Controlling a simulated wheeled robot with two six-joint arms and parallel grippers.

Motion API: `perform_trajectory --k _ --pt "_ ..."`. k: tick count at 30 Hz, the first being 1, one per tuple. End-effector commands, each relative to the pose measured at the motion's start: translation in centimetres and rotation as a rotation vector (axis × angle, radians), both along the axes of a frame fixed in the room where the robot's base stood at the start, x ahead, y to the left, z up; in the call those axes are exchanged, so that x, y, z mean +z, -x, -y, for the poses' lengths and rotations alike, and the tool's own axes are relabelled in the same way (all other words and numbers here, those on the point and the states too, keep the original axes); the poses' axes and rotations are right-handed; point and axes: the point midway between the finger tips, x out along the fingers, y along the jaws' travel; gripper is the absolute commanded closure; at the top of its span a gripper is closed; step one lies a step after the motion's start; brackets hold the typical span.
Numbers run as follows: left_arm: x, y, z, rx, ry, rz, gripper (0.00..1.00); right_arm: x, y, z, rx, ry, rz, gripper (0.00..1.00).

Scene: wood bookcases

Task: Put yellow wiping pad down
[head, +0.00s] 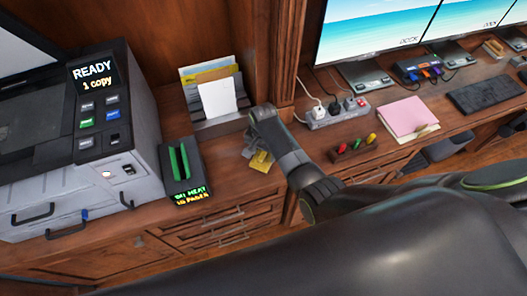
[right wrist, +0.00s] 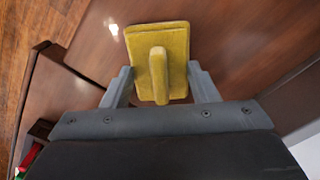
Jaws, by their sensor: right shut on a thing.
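The yellow wiping pad (right wrist: 175,50) is a square yellow pad with an upright grip on its back. In the right wrist view it sits between the two grey fingers of my right gripper (right wrist: 160,86), which is shut on it. In the head view the pad (head: 262,161) shows under my right gripper (head: 257,153), low over the wooden counter (head: 225,185). Whether the pad touches the wood I cannot tell. My left gripper is not in view.
A copier (head: 100,130) stands at the left, with a black device with a green slot (head: 182,170) beside it. A paper holder (head: 212,95) is behind my right gripper. To the right are a power strip (head: 337,112), a pen block (head: 354,148) and pink paper (head: 408,117).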

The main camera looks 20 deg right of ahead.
Motion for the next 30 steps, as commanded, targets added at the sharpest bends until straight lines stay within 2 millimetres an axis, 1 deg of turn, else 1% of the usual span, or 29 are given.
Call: perform_trajectory --k 1,2,6,14,19,23,30 --pt "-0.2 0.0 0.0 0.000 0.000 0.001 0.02 -0.2 0.0 0.0 0.000 0.000 0.000 0.73" --pt "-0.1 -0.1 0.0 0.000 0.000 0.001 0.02 -0.2 0.0 0.0 0.000 0.000 0.000 0.44" --pt "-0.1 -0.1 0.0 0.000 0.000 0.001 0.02 -0.2 0.0 0.0 0.000 0.000 0.000 0.25" --pt "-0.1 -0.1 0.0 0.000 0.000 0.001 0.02 -0.1 0.0 0.0 0.000 0.000 0.000 0.24" --pt "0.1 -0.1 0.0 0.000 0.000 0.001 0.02 0.7 0.0 0.0 0.000 0.000 0.001 0.24" --pt "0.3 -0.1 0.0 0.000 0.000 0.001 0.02 2.5 -0.1 0.0 -0.001 0.000 0.003 0.24" --pt "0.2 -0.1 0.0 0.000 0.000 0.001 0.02 7.1 -0.1 0.0 0.000 0.000 0.004 0.24"
